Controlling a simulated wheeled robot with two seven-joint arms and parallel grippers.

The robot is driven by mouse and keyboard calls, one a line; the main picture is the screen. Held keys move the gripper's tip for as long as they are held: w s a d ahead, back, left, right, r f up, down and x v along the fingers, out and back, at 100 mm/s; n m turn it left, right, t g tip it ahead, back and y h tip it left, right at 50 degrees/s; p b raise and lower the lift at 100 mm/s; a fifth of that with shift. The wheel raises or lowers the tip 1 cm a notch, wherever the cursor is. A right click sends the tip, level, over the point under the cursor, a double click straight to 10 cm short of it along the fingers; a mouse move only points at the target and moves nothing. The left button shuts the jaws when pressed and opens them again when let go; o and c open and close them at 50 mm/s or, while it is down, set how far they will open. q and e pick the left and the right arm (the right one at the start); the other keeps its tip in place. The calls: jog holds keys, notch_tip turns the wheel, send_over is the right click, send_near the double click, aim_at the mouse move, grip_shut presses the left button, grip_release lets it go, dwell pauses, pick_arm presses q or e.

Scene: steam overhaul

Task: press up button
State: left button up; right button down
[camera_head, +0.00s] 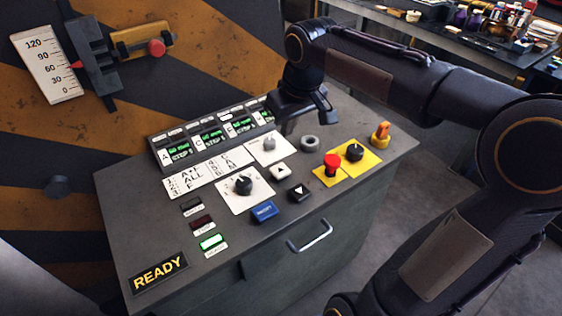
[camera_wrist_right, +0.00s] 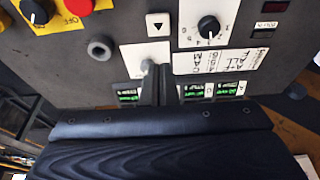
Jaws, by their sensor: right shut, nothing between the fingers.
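The white square button (camera_head: 281,172) sits on the grey console top and carries a black triangle, seen clearly in the right wrist view (camera_wrist_right: 158,25). There the triangle points down the picture, in a view turned about from the head view. A black button with a white triangle (camera_head: 298,191) is just in front of it. My right gripper (camera_head: 284,122) hangs over the console's back edge, behind the white button and apart from it. Its fingers (camera_wrist_right: 158,82) are shut and empty, close to a grey lever (camera_wrist_right: 147,67) in the wrist view. My left gripper is not in view.
Near the white button are the grey lever's plate (camera_head: 268,150), a grey ring (camera_head: 310,143), a red knob (camera_head: 332,161), a black rotary knob (camera_head: 243,186) and a blue button (camera_head: 263,211). The display strip (camera_head: 160,149) lines the back. A READY sign (camera_head: 158,273) is front left.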

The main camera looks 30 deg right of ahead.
aim_at(279, 169)
dwell(0.3)
jog(key=x, duration=0.9)
jog(key=s+x, duration=0.1)
jog(key=x, duration=0.3)
jog(key=shift+w+f, duration=0.1)
jog(key=shift+f, duration=0.4)
